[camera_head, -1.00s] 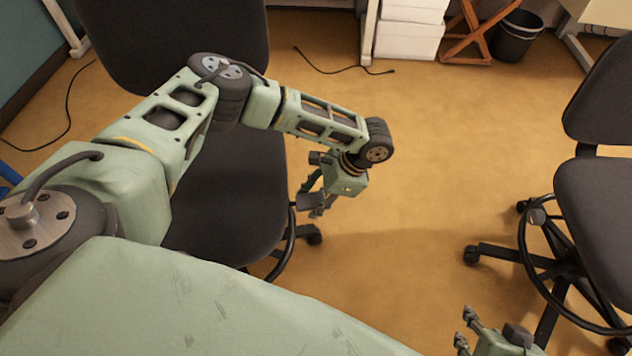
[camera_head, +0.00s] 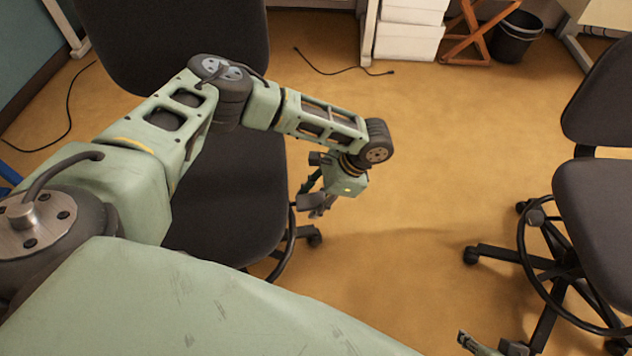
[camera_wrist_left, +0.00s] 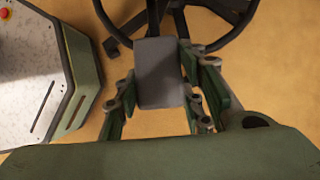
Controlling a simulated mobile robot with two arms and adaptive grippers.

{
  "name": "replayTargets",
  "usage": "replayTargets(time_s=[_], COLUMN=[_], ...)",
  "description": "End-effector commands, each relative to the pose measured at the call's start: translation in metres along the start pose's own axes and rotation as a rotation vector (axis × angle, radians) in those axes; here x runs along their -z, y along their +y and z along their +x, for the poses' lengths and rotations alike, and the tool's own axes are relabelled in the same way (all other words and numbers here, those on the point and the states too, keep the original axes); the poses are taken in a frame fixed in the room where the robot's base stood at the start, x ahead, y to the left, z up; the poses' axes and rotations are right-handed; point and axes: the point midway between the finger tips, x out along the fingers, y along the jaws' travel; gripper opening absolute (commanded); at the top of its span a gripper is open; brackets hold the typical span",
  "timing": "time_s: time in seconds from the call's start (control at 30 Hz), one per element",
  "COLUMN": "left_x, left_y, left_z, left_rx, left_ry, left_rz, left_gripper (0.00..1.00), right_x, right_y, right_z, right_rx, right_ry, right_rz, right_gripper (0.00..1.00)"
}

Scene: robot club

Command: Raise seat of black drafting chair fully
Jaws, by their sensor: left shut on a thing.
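A black drafting chair stands at the left, with its dark seat (camera_head: 235,190) partly hidden under my left arm and its backrest (camera_head: 175,45) behind. My left gripper (camera_head: 316,208) is beside the seat's right edge, pointing down. It is shut on a flat grey lever paddle (camera_wrist_left: 160,72), which sits between the fingers in the left wrist view. The chair's black foot ring (camera_head: 288,245) shows below the seat, and also at the top of the left wrist view (camera_wrist_left: 205,46). My right gripper (camera_head: 468,340) is only partly visible at the bottom edge; its jaw state is unclear.
A second black chair (camera_head: 598,205) with a foot ring and wheeled base stands at the right. White boxes (camera_head: 408,40), a wooden folding stand (camera_head: 470,38) and a black bin (camera_head: 517,37) are at the back. Orange floor between the chairs is clear.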

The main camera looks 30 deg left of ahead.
Motion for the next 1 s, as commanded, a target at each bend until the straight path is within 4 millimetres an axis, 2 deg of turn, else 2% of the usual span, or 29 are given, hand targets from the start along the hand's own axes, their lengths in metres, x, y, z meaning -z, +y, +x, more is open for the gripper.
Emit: replayTargets(time_s=[0.53, 1.0], left_x=[-0.002, -0.011], left_y=[0.000, 0.000], left_z=[-0.004, -0.021], left_rx=[-0.001, -0.002], left_ry=[0.000, 0.000], left_rz=[-0.002, -0.002], left_gripper=[0.22, 0.22], right_x=[-0.022, -0.016], right_y=[0.002, 0.002], right_z=[-0.006, -0.002], right_rx=[-0.004, -0.002], right_ry=[-0.094, -0.102], right_rz=[0.003, 0.002], right_gripper=[0.40, 0.40])
